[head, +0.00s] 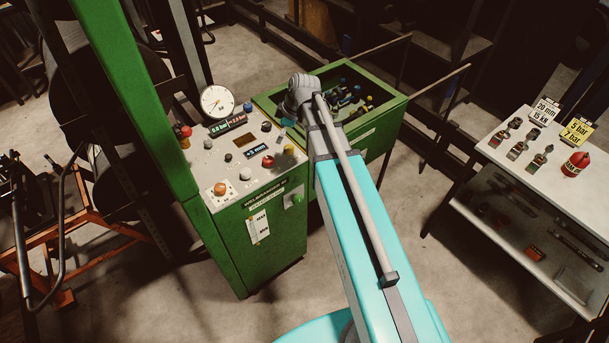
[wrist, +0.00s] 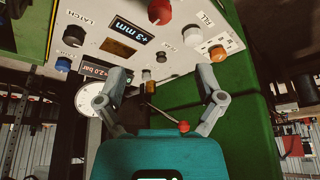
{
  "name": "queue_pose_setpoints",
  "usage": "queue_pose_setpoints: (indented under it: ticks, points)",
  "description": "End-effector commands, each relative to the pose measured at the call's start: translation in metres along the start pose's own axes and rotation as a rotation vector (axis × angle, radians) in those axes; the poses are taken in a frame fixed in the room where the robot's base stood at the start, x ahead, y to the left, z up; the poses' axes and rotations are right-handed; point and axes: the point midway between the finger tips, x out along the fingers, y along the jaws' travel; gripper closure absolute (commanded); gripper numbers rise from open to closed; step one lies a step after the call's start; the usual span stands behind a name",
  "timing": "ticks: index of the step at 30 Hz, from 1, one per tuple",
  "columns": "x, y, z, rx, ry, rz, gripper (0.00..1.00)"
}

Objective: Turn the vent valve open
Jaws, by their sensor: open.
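The vent valve appears to be the red-ball lever (wrist: 183,126) on a thin rod near the panel's edge in the wrist view; I cannot read a label on it. In the head view, a red knob (head: 185,131) at the panel's left edge looks like the same part. My gripper (wrist: 163,82) is open and empty, its fingers spread wide over the panel edge. The lever shows between the fingers, closer to the right one, with no clear contact.
The green machine's panel carries a round gauge (head: 217,101), a blue knob (head: 248,107), an orange button (head: 220,188) and a red knob (wrist: 159,11). A green bin (head: 391,108) stands beside it. A white table (head: 491,143) with fittings stands at the right.

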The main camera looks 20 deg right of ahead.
Motion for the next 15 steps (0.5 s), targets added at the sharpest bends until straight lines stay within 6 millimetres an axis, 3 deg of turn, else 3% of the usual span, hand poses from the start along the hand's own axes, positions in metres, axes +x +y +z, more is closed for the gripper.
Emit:
queue_pose_setpoints:
  ticks: [15]
  points:
    - [0.01, -0.043, 0.029, 0.314, -0.109, 0.011, 0.13]
